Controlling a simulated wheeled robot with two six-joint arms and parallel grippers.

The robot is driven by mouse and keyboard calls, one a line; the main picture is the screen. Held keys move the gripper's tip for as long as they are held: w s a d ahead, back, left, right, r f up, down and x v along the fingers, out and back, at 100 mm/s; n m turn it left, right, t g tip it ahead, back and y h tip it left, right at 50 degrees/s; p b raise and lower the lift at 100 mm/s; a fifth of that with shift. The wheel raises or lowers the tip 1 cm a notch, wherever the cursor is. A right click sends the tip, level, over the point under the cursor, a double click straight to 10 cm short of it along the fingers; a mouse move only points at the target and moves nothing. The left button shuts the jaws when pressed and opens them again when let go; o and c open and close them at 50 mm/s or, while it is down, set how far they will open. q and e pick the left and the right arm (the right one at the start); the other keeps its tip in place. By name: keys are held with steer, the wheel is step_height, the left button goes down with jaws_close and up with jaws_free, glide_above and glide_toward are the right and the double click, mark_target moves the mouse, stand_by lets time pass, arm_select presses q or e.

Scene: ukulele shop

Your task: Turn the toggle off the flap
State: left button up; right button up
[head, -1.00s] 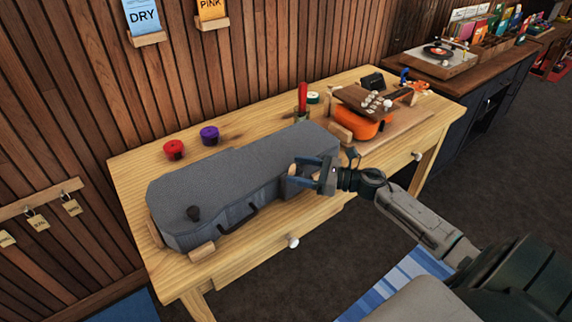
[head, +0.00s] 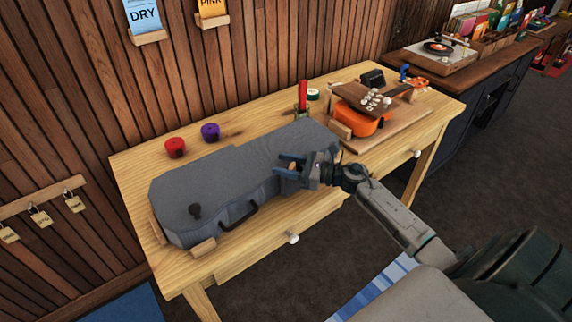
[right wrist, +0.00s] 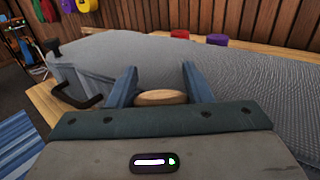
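A large grey case (head: 225,180) lies on the wooden bench, with a dark knob (head: 195,211) at its left end and a black handle (head: 240,217) on its front. My right gripper (head: 286,166) is at the front of the case's right part, with its blue fingers apart. In the right wrist view a rounded pale wooden piece (right wrist: 161,97), which looks like the toggle, shows between the open fingers (right wrist: 160,85). I cannot tell whether they touch it. The flap is not clearly made out behind my gripper. My left gripper is out of view.
Wooden blocks (head: 203,248) stand against the case. Red (head: 175,147) and purple (head: 210,132) rolls sit behind it. An orange ukulele body (head: 360,120) is on a board at the right. The bench (head: 255,247) has a front drawer knob (head: 293,237).

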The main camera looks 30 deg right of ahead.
steer(key=shift+m+t+h, duration=0.3)
steer(key=shift+h, duration=0.1)
steer(key=shift+m+t+h+p, duration=0.3)
steer(key=shift+p, duration=0.1)
steer(key=m+h+p, duration=0.1)
steer(key=m+t+h+p, duration=0.1)
steer(key=h, duration=0.1)
steer(key=m+t+h+p, duration=0.1)
steer(key=h, duration=0.1)
steer(key=shift+w+d+r+m+p, duration=0.2)
steer(key=shift+d+r+m+p, duration=0.1)
steer(key=shift+p, duration=0.1)
steer(key=m+h+p, duration=0.1)
steer(key=t+h+p, duration=0.1)
steer(key=shift+d+f+m+h, duration=0.15)
steer(key=shift+m+h, duration=0.25)
steer(key=shift+d+f+m+h+p, duration=0.15)
steer(key=shift+m+h+p, duration=0.25)
steer(key=shift+h, duration=0.3)
